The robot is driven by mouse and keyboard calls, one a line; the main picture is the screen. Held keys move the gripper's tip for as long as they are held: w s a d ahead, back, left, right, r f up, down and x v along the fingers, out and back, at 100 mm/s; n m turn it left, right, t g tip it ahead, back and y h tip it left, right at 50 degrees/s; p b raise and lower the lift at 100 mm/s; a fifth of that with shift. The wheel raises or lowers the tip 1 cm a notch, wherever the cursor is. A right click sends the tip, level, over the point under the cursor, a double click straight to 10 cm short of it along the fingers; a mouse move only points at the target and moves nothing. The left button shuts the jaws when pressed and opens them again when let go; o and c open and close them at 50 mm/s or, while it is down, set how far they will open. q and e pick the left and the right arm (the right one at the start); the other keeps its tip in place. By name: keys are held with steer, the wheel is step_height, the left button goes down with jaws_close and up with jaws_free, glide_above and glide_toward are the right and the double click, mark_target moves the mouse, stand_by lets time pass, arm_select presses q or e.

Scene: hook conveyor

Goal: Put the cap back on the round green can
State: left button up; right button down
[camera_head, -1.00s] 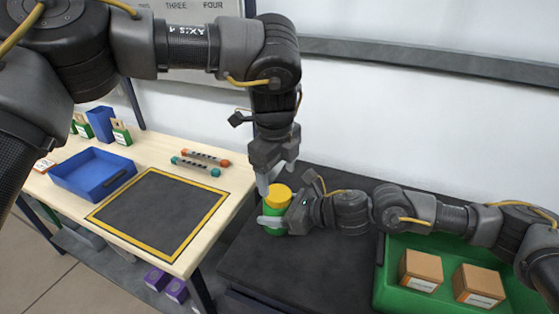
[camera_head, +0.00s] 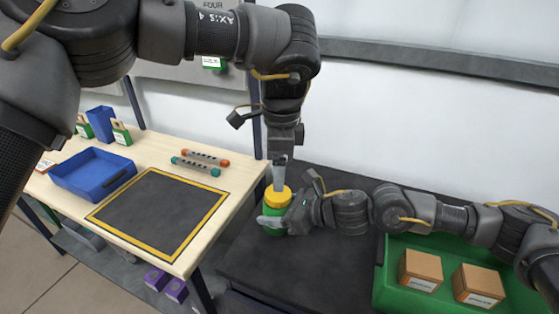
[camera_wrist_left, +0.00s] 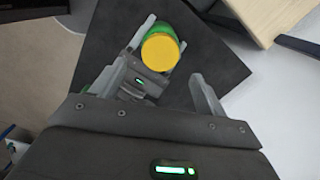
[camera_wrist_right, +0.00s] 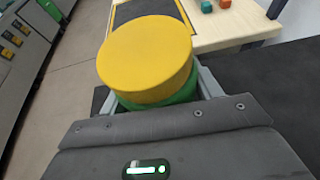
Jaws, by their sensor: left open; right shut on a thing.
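The round green can (camera_head: 272,217) stands upright on the dark surface, with the yellow cap (camera_head: 278,195) on top of it. My right gripper (camera_head: 272,222) is shut around the can's sides from the right. In the right wrist view the yellow cap (camera_wrist_right: 147,57) covers the top, with a strip of the green can (camera_wrist_right: 160,102) below it. My left gripper (camera_head: 279,174) points down just above the cap, its fingers seen edge-on. In the left wrist view its fingers are apart and empty, and the cap (camera_wrist_left: 160,52) shows beyond their tips.
A wooden table on the left holds a yellow-bordered black mat (camera_head: 160,208), a blue tray (camera_head: 92,174) and two rods (camera_head: 200,162). A green crate (camera_head: 438,293) with two brown boxes stands right of the can. The dark surface (camera_head: 300,262) in front is clear.

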mark_target(277, 211)
arm_select(q)
steer(key=shift+w+a+f, duration=0.1)
steer(key=shift+a+f, duration=0.05)
steer(key=shift+f, duration=3.35)
steer(key=shift+c, duration=0.4)
steer(key=c, duration=0.9)
steer(key=m, duration=0.7)
steer(key=shift+m, duration=0.3)
steer(key=m, duration=0.5)
steer(key=shift+m, duration=0.3)
